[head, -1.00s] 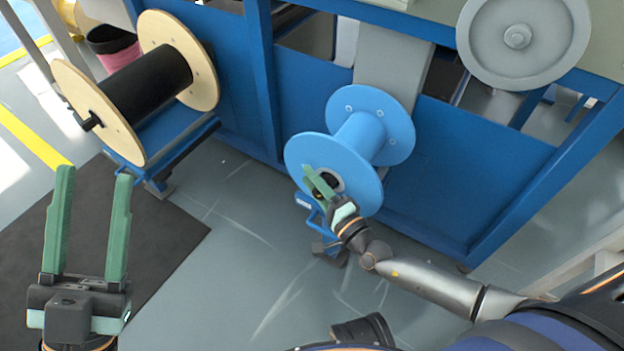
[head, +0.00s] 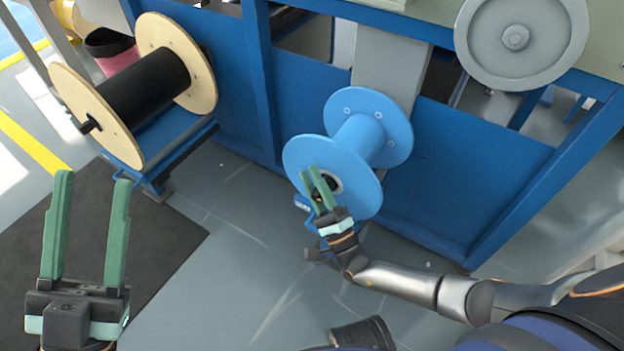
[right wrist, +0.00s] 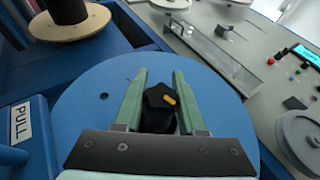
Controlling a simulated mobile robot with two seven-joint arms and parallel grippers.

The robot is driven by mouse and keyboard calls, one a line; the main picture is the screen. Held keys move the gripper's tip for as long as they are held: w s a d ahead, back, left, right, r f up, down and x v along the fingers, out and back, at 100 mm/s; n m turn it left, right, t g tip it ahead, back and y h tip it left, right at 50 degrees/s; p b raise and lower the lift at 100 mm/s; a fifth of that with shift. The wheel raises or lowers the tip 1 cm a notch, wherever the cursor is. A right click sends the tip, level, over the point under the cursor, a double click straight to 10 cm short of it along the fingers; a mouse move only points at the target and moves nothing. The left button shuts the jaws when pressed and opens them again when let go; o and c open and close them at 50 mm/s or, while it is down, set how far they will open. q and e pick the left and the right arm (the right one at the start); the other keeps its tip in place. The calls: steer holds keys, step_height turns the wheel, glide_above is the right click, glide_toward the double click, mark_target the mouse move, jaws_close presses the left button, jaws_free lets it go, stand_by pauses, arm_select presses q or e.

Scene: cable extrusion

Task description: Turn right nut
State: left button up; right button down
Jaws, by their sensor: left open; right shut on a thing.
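The blue spool (head: 360,138) stands at the machine's front in the head view, its near flange facing me. In the right wrist view its flange (right wrist: 85,95) fills the middle. A black nut with an orange mark (right wrist: 158,100) sits at the flange's centre. My right gripper (head: 318,183) is at the hub, shut on the nut, with one green finger on each side of it (right wrist: 160,85). In the head view the nut is mostly hidden by the fingers. My left gripper (head: 92,178) is open and empty at the lower left, far from the spool.
A wooden-flanged spool with black cable (head: 145,90) stands on a blue stand at the left. The blue machine frame (head: 480,170) is behind the blue spool. A grey wheel (head: 515,38) is at upper right. A blue PULL handle (right wrist: 20,125) is beside the flange. Floor in front is clear.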

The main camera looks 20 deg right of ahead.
stand_by(0.3)
steer(key=c, duration=0.5)
jaws_free()
